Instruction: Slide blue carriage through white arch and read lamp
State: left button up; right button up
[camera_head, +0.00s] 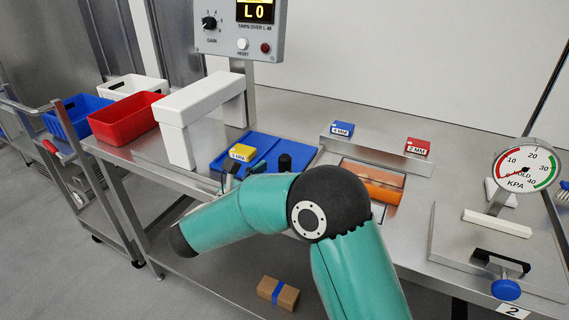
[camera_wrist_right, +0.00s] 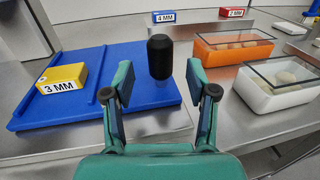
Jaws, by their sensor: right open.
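The blue carriage (camera_head: 262,146) is a flat blue tray on the bench, just right of the white arch (camera_head: 190,112). It bears a yellow block marked 3 MM (camera_head: 242,152) and an upright black knob (camera_head: 285,162). In the right wrist view the carriage (camera_wrist_right: 110,62) shows its knob (camera_wrist_right: 160,58) between and beyond my fingertips. My right gripper (camera_wrist_right: 159,85) is open and empty. In the head view my own arm hides most of it. The control box (camera_head: 238,32) reads L 0 and has a dark red lamp or button (camera_head: 265,47). My left gripper is not in view.
A red bin (camera_head: 125,118) and a white bin stand left of the arch. Right of the carriage are an orange container (camera_head: 372,182) and a white one (camera_wrist_right: 285,92), both lidded. Blue 4 MM and red 2 MM blocks sit behind. A gauge (camera_head: 526,168) stands far right.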

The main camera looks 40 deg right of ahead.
aim_at(280, 167)
jog(key=shift+x, duration=2.65)
grip_shut()
